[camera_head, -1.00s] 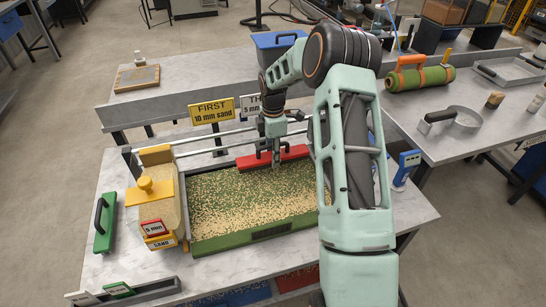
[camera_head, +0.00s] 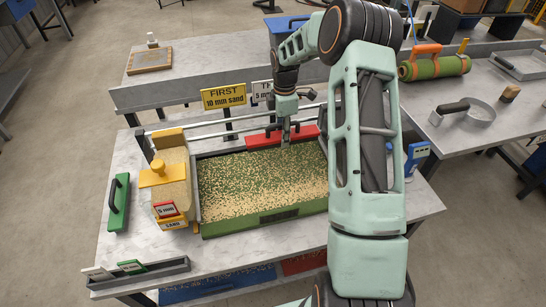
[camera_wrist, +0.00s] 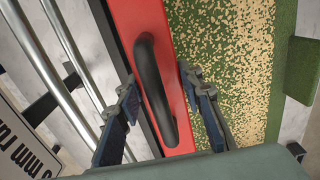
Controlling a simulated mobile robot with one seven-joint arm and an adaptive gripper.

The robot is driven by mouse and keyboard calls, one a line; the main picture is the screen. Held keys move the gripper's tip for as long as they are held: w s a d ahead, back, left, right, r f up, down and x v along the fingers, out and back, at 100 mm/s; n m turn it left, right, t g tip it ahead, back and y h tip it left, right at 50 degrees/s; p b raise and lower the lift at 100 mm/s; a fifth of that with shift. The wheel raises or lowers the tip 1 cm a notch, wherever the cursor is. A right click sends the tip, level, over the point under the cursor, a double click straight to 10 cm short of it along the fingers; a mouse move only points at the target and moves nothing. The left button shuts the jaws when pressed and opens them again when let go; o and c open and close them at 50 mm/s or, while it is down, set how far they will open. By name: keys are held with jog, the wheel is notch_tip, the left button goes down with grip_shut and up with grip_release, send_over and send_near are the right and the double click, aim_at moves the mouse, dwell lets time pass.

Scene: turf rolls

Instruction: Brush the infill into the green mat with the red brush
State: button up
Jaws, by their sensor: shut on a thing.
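The red brush (camera_head: 262,139) lies along the back edge of the green mat, toward its right part. Its black arched handle (camera_wrist: 154,90) fills the middle of the wrist view. My gripper (camera_head: 286,141) is at the brush from above, its two blue-padded fingers on either side of the handle in the wrist view (camera_wrist: 165,118), shut on it. The green mat (camera_head: 245,183) lies in a tray and is speckled with pale infill. The infill (camera_head: 290,197) looks thicker toward the front and right, with greener areas at the back left.
A "FIRST 10 mm sand" sign (camera_head: 223,97) stands behind. A blue gauge (camera_head: 417,157) stands right of my arm.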

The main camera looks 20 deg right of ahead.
jog(key=s+a+r, duration=0.3)
jog(key=s+a, duration=0.4)
jog(key=a, duration=0.1)
notch_tip(320, 180, down, 7)
jog(key=b, duration=0.6)
jog(key=shift+s, duration=0.15)
send_over(247, 200)
jog(key=shift+b, duration=0.4)
dwell(0.5)
jog(key=shift+f+b, duration=1.05)
jog(key=shift+f, duration=0.5)
dwell(1.0)
jog(key=shift+r, duration=0.1)
